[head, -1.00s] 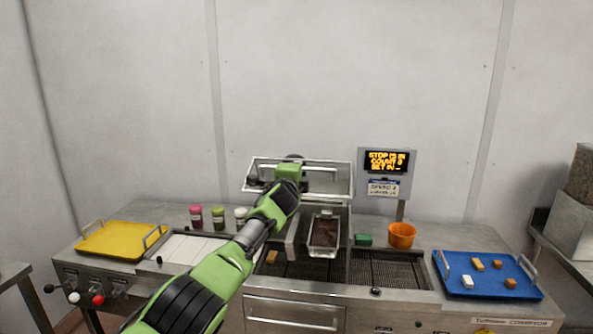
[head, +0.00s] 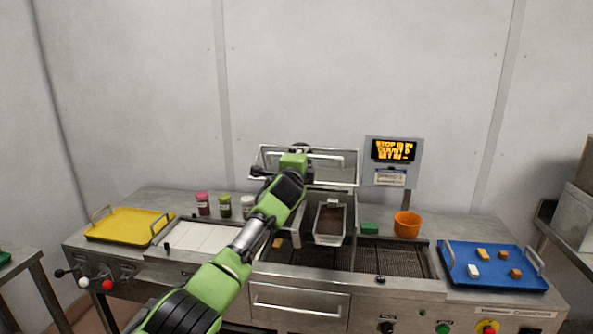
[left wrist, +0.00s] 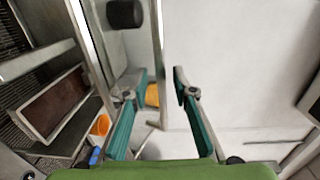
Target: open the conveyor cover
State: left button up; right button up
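The conveyor cover (head: 335,168) is a metal-framed panel with a long bar handle, standing raised and tilted at the back of the conveyor in the head view. My left arm reaches up to it, and the wrist hides part of its left side. In the left wrist view my left gripper (left wrist: 160,80) has its two teal fingers wide apart. A long metal bar of the cover (left wrist: 156,50) runs up between them in the picture; I cannot tell if either finger touches it. My right gripper is not in view.
A mould with dark filling (head: 330,220) sits on the conveyor mesh (head: 390,259). A green block (head: 369,228) and an orange cup (head: 407,224) stand right of it. A yellow tray (head: 130,225) is left, a blue tray (head: 490,265) right. A display (head: 394,150) stands beside the cover.

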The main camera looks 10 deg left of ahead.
pick_arm(q)
jog(key=s, duration=0.9)
jog(key=shift+s+a+r, duration=0.15)
jog(key=shift+s+r, duration=0.1)
jog(key=shift+s, duration=0.05)
